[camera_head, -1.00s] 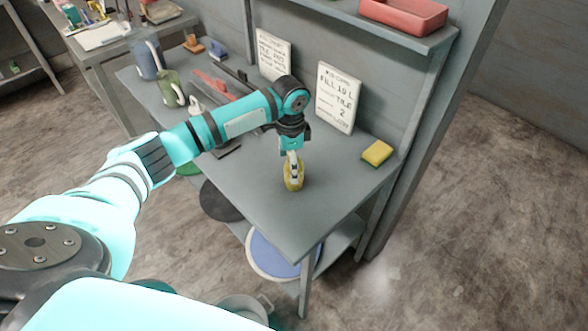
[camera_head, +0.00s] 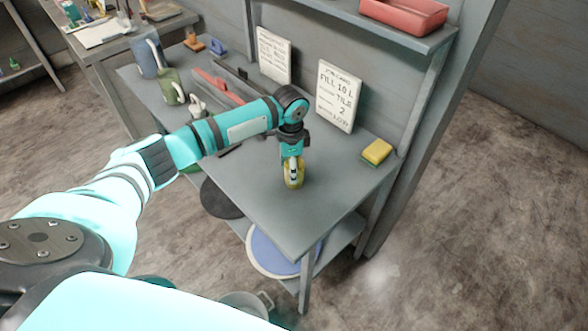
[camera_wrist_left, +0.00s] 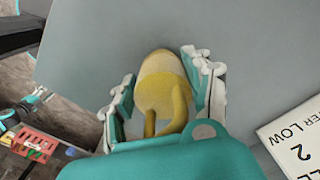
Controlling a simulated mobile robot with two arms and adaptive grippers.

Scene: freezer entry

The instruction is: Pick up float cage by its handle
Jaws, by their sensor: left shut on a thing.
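The float cage (camera_head: 298,178) is a small yellow rounded piece over the front part of the grey workbench (camera_head: 262,205). In the left wrist view the yellow float cage (camera_wrist_left: 163,85) has a loop handle on the side towards the camera. My left gripper (camera_head: 292,168) points down and is shut on it. Its pale padded fingers stand on both sides of the yellow piece in the wrist view. I cannot tell if the piece touches the bench top.
A yellow sponge (camera_head: 377,151) lies near the bench's right edge. Two lettered cards (camera_head: 338,98) lean at the back. A green jug (camera_head: 172,87) and a blue jug (camera_head: 148,60) stand at the left end. A red tray (camera_head: 405,14) sits on the shelf above.

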